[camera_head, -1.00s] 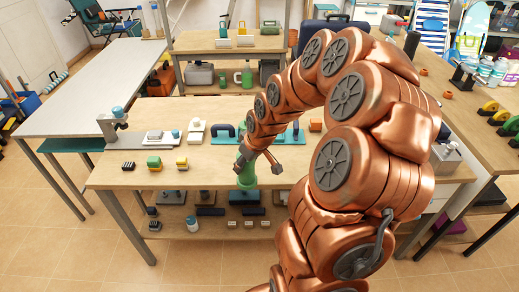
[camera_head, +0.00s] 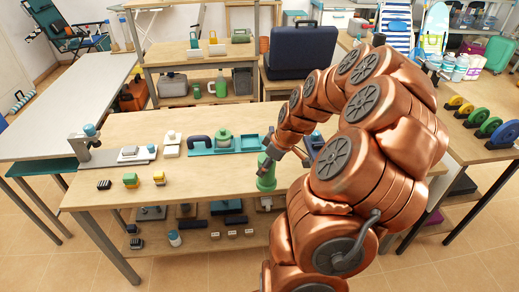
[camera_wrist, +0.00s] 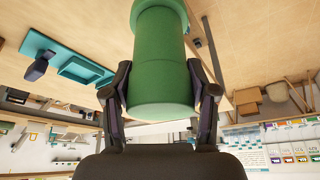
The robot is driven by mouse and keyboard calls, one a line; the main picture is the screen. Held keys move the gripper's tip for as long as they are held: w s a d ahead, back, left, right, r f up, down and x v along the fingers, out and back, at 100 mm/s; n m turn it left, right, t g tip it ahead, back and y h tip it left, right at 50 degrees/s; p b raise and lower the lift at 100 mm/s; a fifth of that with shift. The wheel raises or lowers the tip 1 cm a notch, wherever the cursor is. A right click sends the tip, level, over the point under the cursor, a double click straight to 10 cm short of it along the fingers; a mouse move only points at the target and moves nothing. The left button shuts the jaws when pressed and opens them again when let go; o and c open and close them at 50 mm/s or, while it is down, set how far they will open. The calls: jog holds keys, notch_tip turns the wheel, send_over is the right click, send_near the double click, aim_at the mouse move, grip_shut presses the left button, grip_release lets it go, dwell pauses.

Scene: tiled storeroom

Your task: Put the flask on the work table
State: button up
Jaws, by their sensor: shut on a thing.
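The green flask (camera_head: 266,172) is upright in the head view, in front of my arm's end. It also fills the upper middle of the wrist view (camera_wrist: 158,60). My gripper (camera_head: 272,152) is shut on it, with one dark finger on each side in the wrist view (camera_wrist: 160,98). In the head view the flask overlaps the front part of the wooden work table (camera_head: 215,181). I cannot tell whether its base touches the top.
Small blocks (camera_head: 130,180) and a grey stand (camera_head: 90,145) are at the left. The table's front middle is mostly clear. A dark blue case (camera_head: 302,51) stands behind.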

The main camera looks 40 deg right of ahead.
jog(key=shift+w+d+f+p, duration=0.8)
jog(key=shift+w+d+p, duration=0.15)
jog(key=shift+w+d, duration=0.55)
jog(key=shift+w+d+f+p, duration=0.85)
jog(key=shift+w+d, duration=0.4)
jog(key=shift+w, duration=0.35)
jog(key=shift+w+d+f+p, duration=0.7)
jog(key=shift+w+d+p, duration=0.35)
jog(key=shift+w+d, duration=0.45)
jog(key=shift+a+f, duration=0.1)
jog(key=shift+f, duration=0.05)
jog(key=o, duration=1.5)
